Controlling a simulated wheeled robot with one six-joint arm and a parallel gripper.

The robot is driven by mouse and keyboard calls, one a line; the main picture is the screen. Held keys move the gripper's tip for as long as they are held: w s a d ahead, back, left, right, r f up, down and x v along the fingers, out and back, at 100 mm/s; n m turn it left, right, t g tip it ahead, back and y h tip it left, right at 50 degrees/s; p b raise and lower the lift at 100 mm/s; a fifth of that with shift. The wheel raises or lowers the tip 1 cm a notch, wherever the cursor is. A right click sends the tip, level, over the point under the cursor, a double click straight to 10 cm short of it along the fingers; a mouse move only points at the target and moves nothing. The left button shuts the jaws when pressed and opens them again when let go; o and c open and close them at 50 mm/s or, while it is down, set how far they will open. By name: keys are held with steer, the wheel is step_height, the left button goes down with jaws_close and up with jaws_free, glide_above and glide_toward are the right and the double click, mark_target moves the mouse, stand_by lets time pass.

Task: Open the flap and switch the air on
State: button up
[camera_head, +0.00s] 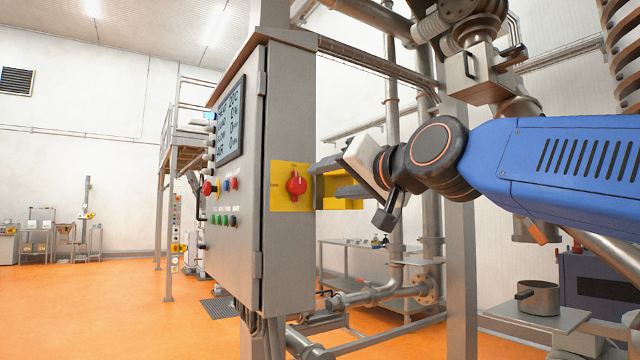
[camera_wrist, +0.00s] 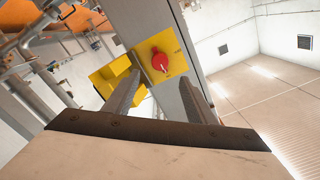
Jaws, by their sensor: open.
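A red rotary knob (camera_head: 297,184) sits on a yellow plate (camera_head: 281,204) on the side of the grey cabinet. In the wrist view the knob (camera_wrist: 160,61) is uncovered. A yellow box-shaped flap (camera_head: 350,204) stands beside the plate, partly behind my fingers; it looks swung aside. The flap also shows left of the knob in the wrist view (camera_wrist: 112,77). My gripper (camera_head: 326,179) is open, to the right of the knob, fingers pointing at the plate. In the wrist view the knob lies beyond and between the fingertips (camera_wrist: 160,84). The knob's exact setting is too small to read.
The grey cabinet (camera_head: 290,255) carries a display (camera_head: 231,120) and several coloured buttons on its front. A grey steel post (camera_head: 459,220) and pipes stand behind my arm. A pot (camera_head: 540,298) sits on a shelf at the right. Orange floor is open at the left.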

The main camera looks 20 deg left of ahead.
steer(key=v, duration=0.4)
steer(key=shift+s+d, duration=0.25)
steer(key=shift+d, duration=0.05)
steer(key=s+d+f+m+g+h, duration=0.1)
steer(key=d+f+h, duration=0.3)
steer(key=d+f, duration=1)
steer(key=s+d+f+g+h, duration=0.1)
steer(key=d+f+h, duration=0.4)
steer(key=d+f, duration=0.9)
steer(key=s+d+f+g+h, duration=0.1)
steer(key=s+d+f, duration=0.3)
steer(key=f, duration=0.5)
steer(key=s+d+f+m+g+h, duration=0.1)
steer(key=s+d+f, duration=0.4)
steer(key=f, duration=0.5)
steer(key=s+d+f+m+g+h, duration=0.1)
steer(key=s+d+f+g+h, duration=0.1)
steer(key=s+d+f, duration=0.3)
step_height(320, 180, down, 5)
steer(key=s, duration=0.2)
steer(key=shift+s+g+h, duration=0.35)
steer(key=shift+g+h, duration=0.05)
steer(key=shift+a+r, duration=0.15)
steer(key=shift+a, duration=0.05)
